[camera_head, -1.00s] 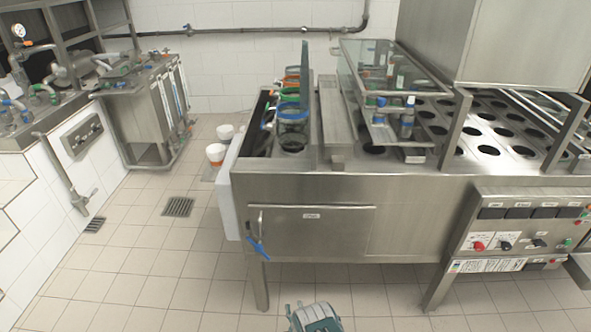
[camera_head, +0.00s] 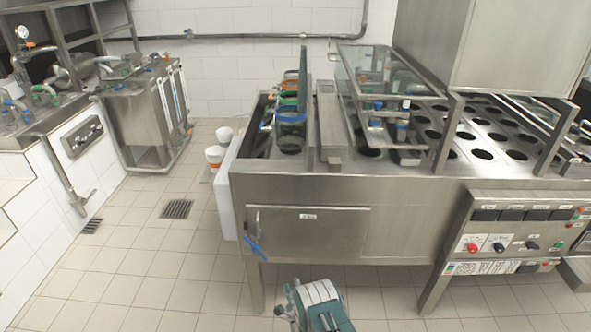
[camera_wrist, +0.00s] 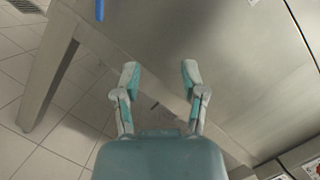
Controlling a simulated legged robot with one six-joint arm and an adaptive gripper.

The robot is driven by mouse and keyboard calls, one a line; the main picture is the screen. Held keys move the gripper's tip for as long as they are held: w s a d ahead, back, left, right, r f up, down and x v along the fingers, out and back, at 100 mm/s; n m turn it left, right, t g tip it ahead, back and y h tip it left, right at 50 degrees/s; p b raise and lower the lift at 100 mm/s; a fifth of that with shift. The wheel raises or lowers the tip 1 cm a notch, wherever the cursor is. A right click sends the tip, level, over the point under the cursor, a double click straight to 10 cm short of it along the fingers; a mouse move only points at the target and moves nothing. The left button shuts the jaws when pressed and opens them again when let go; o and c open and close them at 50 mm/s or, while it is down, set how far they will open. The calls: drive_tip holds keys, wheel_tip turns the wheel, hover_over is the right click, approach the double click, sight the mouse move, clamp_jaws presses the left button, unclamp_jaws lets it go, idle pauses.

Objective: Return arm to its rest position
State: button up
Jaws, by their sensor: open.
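My gripper (camera_wrist: 158,78) shows in the wrist view with its two fingers spread apart and nothing between them. It faces the lower steel front of the cup filler (camera_wrist: 200,50), near a leg (camera_wrist: 50,70) of the machine. In the head view my arm (camera_head: 318,308) shows at the bottom centre, low in front of the cup filler (camera_head: 405,200). The fingertips are hard to make out there. No contact between the gripper and the machine can be seen.
A blue handle (camera_head: 254,247) hangs at the front door of the machine. White cups (camera_head: 215,156) stand behind its left end. A control panel (camera_head: 510,232) is at the right. Tiled floor (camera_head: 140,270) is clear at the left.

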drive_tip(key=w+d+r+n+g, duration=0.1)
drive_tip(key=w+r+n, duration=0.1)
drive_tip(key=w+r, duration=0.35)
drive_tip(key=w+r+n+g+h, duration=0.1)
drive_tip(key=w+r+n, duration=0.1)
drive_tip(key=r, duration=0.6)
drive_tip(key=w+d+r+n+g, duration=0.1)
drive_tip(key=w+r+n, duration=0.15)
drive_tip(key=r, duration=0.45)
drive_tip(key=s+d+r+n+g+h, duration=0.1)
drive_tip(key=s+d+r+n+g, duration=0.15)
drive_tip(key=r, duration=0.65)
drive_tip(key=s+d+r+n+g, duration=0.1)
drive_tip(key=d+r+n, duration=0.15)
drive_tip(key=r, duration=0.55)
drive_tip(key=s+d+r+n+g+h, duration=0.1)
drive_tip(key=s+d+r+n+g, duration=0.15)
drive_tip(key=s+r, duration=0.5)
drive_tip(key=s+d+r+n+g, duration=0.1)
drive_tip(key=s+d+r+n, duration=0.25)
drive_tip(key=s, duration=0.65)
drive_tip(key=s+d+n+g, duration=0.2)
drive_tip(key=s+n, duration=0.1)
drive_tip(key=s, duration=0.9)
drive_tip(key=s+d+r+n+g, duration=0.1)
drive_tip(key=s+n, duration=0.3)
drive_tip(key=s, duration=0.8)
drive_tip(key=shift+s+d+r+g+h, duration=0.2)
drive_tip(key=shift+s+d+g+h, duration=0.25)
drive_tip(key=shift+g, duration=0.25)
